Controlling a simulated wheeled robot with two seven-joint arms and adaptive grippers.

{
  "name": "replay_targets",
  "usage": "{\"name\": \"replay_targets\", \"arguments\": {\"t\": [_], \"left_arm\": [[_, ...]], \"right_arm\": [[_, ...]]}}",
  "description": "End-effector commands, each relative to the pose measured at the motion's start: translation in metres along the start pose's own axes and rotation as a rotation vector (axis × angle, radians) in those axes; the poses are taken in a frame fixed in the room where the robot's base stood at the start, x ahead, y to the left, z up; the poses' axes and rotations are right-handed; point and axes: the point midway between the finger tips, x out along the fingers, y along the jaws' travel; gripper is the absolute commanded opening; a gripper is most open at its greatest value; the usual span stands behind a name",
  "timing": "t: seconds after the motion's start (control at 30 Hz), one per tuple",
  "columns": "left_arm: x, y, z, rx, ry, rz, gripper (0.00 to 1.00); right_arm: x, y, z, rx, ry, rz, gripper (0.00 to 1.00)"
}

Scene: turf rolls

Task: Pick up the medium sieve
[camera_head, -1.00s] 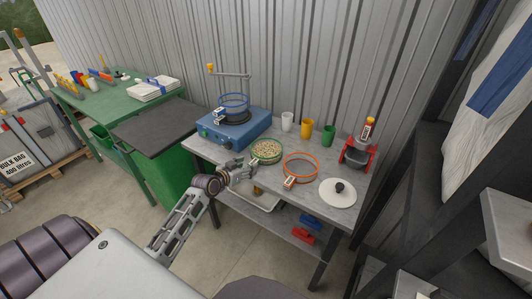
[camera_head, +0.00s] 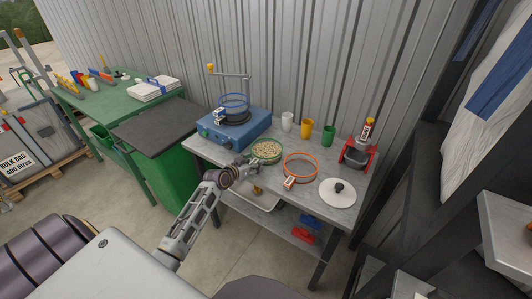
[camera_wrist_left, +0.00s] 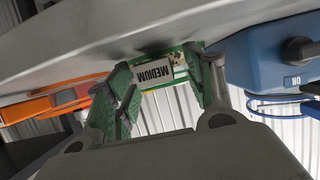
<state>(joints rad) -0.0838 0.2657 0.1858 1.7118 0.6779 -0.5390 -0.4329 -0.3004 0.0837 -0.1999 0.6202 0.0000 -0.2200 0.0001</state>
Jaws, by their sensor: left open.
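The medium sieve (camera_head: 266,149) has a green rim and holds pale grainy material. It sits on the grey bench, and its green tab with the MEDIUM label (camera_wrist_left: 154,72) shows in the left wrist view. My left gripper (camera_head: 252,162) is at the sieve's near left side. In the left wrist view my left gripper (camera_wrist_left: 160,84) is open, with one finger on each side of the label tab. Whether the fingers touch the tab I cannot tell. My right gripper is not in view.
An orange sieve (camera_head: 301,178) and a white lid (camera_head: 352,193) lie to the right. A blue machine (camera_head: 245,133) carries a blue sieve (camera_head: 233,97) at the left. Several cups stand behind. A red-framed device (camera_head: 357,163) stands at the bench's right end.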

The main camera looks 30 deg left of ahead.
Motion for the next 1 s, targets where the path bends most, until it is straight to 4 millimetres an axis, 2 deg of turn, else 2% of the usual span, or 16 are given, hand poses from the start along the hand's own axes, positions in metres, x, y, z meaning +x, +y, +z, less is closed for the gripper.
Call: {"name": "replay_targets", "arguments": {"t": [0.37, 0.47, 0.8, 1.0], "left_arm": [[-0.0002, 0.0001, 0.0001, 0.000, 0.000, 0.000, 0.54], [-0.0002, 0.0001, 0.0001, 0.000, 0.000, 0.000, 0.43], [-0.0003, 0.0000, 0.0001, 0.001, 0.000, 0.000, 0.00], [-0.0003, -0.0002, -0.0010, 0.001, 0.002, -0.001, 0.00]], "right_arm": [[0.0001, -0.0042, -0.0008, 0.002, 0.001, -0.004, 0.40], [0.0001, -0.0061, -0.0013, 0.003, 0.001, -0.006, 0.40], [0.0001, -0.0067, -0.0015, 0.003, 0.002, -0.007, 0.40], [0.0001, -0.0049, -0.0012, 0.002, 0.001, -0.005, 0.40]]}}
